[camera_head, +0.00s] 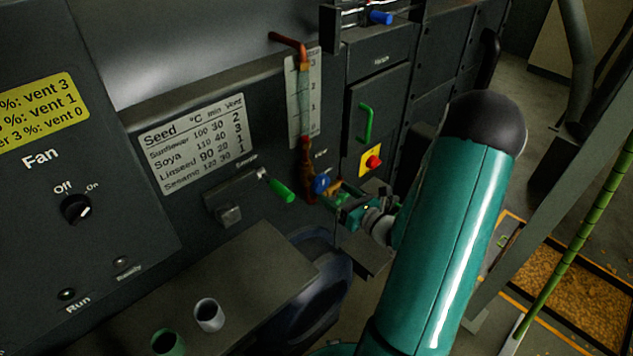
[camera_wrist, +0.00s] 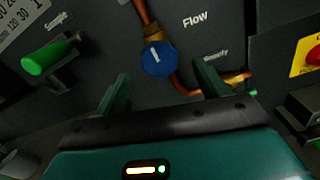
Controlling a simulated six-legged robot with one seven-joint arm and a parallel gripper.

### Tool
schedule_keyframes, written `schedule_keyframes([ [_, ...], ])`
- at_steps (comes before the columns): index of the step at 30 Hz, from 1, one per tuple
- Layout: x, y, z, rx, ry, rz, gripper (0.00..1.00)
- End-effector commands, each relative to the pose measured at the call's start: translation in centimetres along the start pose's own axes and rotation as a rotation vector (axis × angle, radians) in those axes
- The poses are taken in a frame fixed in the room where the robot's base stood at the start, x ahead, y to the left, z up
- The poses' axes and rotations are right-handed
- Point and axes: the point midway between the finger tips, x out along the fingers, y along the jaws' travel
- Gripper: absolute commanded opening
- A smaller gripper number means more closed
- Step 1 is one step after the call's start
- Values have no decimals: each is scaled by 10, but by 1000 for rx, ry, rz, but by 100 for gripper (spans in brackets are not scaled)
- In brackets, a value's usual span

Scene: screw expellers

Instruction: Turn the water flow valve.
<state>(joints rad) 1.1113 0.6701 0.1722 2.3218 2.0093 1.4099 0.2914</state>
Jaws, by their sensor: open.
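The water flow valve is a round blue knob (camera_head: 321,184) with a white mark, set on a copper pipe below a sight tube. My gripper (camera_wrist: 160,82) is open, with one teal finger on each side below the knob in the picture. The knob shows whole between the finger lines, and I cannot tell its exact distance. In the head view my gripper (camera_head: 340,206) is just right of and below the knob, partly hidden by my arm.
A green sample handle (camera_head: 281,190) sticks out left of the knob. A red button on a yellow plate (camera_head: 371,161) and a green door handle (camera_head: 366,123) are to the right. Two cups (camera_head: 208,314) stand on a ledge at lower left. A seed table (camera_head: 193,144) is on the panel.

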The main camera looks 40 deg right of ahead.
Motion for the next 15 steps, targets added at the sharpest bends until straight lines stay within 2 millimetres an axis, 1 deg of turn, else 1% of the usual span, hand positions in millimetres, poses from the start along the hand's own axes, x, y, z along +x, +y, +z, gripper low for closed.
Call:
schedule_keyframes([
  [6,46,1,-2,1,3,1,73],
  [12,71,3,-2,0,3,0,73],
  [15,77,3,-2,1,2,-1,73],
])
